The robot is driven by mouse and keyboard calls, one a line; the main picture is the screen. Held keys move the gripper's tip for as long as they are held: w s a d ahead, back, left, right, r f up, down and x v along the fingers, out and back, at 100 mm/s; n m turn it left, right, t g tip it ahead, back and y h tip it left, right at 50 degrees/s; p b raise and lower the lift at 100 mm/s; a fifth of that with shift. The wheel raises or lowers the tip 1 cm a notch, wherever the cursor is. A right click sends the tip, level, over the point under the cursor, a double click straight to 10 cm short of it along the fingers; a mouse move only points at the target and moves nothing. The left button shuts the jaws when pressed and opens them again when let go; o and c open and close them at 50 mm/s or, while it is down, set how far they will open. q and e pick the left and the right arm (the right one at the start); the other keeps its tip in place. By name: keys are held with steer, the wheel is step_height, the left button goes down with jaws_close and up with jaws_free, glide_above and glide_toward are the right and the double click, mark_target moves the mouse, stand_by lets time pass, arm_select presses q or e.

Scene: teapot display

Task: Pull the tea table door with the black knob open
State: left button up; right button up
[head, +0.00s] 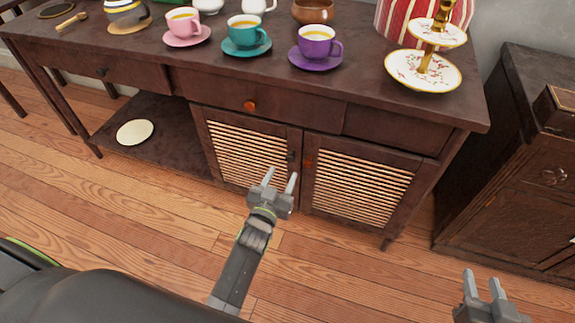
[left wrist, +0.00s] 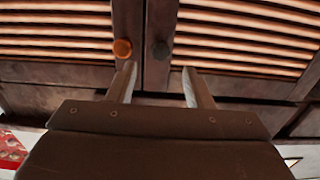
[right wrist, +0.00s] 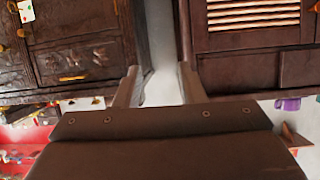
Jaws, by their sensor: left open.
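The dark wood tea table (head: 392,128) has two slatted doors side by side. The left door (head: 245,152) carries the black knob (head: 290,156) near its inner edge, and it looks closed. The right door (head: 362,193) has an orange knob (head: 307,161). My left gripper (head: 280,177) is open and empty, just in front of the left door's inner edge. In the left wrist view, the picture is inverted; the black knob (left wrist: 160,50) lies beyond and between the fingertips (left wrist: 158,72), apart from them. My right gripper (head: 481,277) is open and empty, off to the right over the floor.
A purple cup (head: 316,41), teal cup (head: 244,32), pink cup (head: 183,22) and tiered stand (head: 424,70) stand on the tabletop. A drawer with an orange knob (head: 250,105) is above the left door. A dark cabinet (head: 510,185) stands right. The wooden floor (head: 150,225) in front is clear.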

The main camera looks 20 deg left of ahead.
mark_target(290, 160)
arm_select(q)
steer(key=w+b, duration=0.1)
steer(key=w, duration=0.1)
steer(key=shift+w, duration=0.35)
steer(key=shift+w+d+b, duration=0.1)
steer(key=shift+w+b, duration=0.85)
steer(key=shift+w, duration=0.4)
arm_select(e)
step_height(290, 160, up, 20)
steer(key=s+a+n+t+y, duration=0.1)
steer(key=s+n+t, duration=0.1)
steer(key=t, duration=1.1)
steer(key=shift+a+f+n+y, duration=0.2)
steer(key=shift+a+n+y, duration=0.2)
steer(key=shift+n, duration=0.5)
arm_select(q)
jaws_close()
